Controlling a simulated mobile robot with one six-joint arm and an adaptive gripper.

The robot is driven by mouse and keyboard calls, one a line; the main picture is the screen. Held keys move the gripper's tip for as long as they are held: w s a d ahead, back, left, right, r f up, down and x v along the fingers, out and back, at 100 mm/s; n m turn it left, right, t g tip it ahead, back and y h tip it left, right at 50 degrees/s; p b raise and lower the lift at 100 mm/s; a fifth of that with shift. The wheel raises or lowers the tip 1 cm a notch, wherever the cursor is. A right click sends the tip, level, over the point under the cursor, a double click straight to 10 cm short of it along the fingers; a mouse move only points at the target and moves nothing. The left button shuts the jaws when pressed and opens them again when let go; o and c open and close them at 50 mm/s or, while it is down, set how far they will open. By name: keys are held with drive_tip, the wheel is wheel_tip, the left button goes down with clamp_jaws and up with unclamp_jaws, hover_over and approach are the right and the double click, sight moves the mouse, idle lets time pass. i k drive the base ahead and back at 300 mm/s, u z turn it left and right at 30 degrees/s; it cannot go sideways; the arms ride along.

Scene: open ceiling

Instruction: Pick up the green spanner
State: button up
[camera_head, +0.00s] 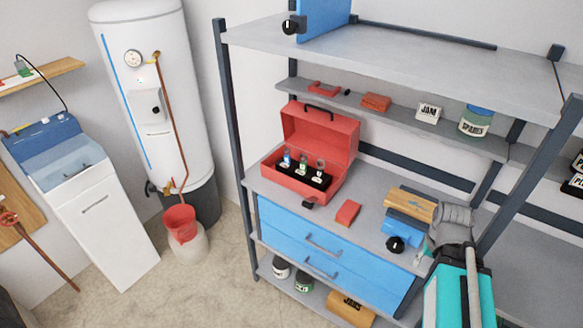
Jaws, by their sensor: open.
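An open red toolbox (338,190) stands on the shelf unit's middle shelf, with its lid raised at the back. Inside it, several small upright tools stand in dark holders. One of them, with a greenish tint (303,161), may be the green spanner, but it is too small to be sure. A bluish one stands to its left and a pale one with a reddish touch to its right. My arm shows at the lower right, in front of the shelf and well apart from the toolbox. My gripper cannot be made out in this view.
A red block (348,213) lies right of the toolbox. A blue vise-like object (405,226) with a wooden piece stands near my arm. A shelf post (234,145) rises left of the toolbox, and a shelf (390,113) with a jam box runs behind it.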

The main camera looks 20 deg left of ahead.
sight(302, 163)
drive_tip(key=u, duration=0.9)
drive_tip(key=k, duration=1.35)
drive_tip(key=u, duration=0.35)
drive_tip(key=i, duration=2)
drive_tip(key=z, duration=0.5)
